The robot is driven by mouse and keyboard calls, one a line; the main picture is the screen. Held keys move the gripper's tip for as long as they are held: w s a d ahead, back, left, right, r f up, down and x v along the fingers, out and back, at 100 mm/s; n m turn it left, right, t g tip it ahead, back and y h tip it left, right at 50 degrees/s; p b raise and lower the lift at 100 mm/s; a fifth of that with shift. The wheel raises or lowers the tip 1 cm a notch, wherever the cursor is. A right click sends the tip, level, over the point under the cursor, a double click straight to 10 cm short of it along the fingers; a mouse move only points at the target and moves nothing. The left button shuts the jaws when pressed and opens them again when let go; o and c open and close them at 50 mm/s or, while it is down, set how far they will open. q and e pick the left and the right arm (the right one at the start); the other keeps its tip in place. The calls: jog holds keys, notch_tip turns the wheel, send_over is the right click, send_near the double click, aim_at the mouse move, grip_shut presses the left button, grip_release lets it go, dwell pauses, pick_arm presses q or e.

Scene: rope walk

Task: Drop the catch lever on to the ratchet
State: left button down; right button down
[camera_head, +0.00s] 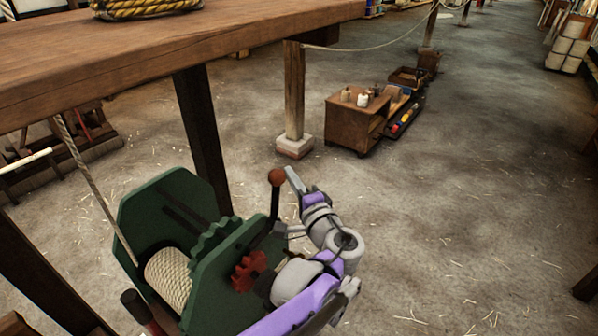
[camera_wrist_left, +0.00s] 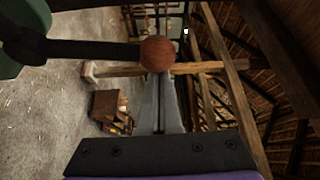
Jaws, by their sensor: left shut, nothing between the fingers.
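The catch lever (camera_head: 272,203) is a dark bar with a round brown-orange knob (camera_head: 276,177); it stands nearly upright at the green winch's right side. In the left wrist view its knob (camera_wrist_left: 157,54) is right by my fingertips, its dark bar running left. A green toothed wheel (camera_head: 213,238), which looks like the ratchet, shows at the green side plate's top edge. A small red gear (camera_head: 248,271) sits in front. My left gripper (camera_head: 291,175) is shut and empty, just right of the knob; I cannot tell whether they touch. The lever's foot is partly hidden by my arm.
Pale rope is wound on the winch drum (camera_head: 168,279), and a line rises from it past the wooden bench (camera_head: 150,50). A dark-ended handle (camera_head: 140,308) stands at front left. A small wooden cabinet (camera_head: 352,127) is farther back. The floor on the right is clear.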

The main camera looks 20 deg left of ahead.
pick_arm(q)
jog(key=shift+s+a+r+n+p, duration=0.15)
jog(key=shift+s+a+n+p, duration=0.05)
jog(key=shift+s, duration=0.4)
jog(key=shift+s+a+r+n+p, duration=0.15)
jog(key=shift+s+a+n, duration=0.05)
jog(key=shift+s, duration=0.35)
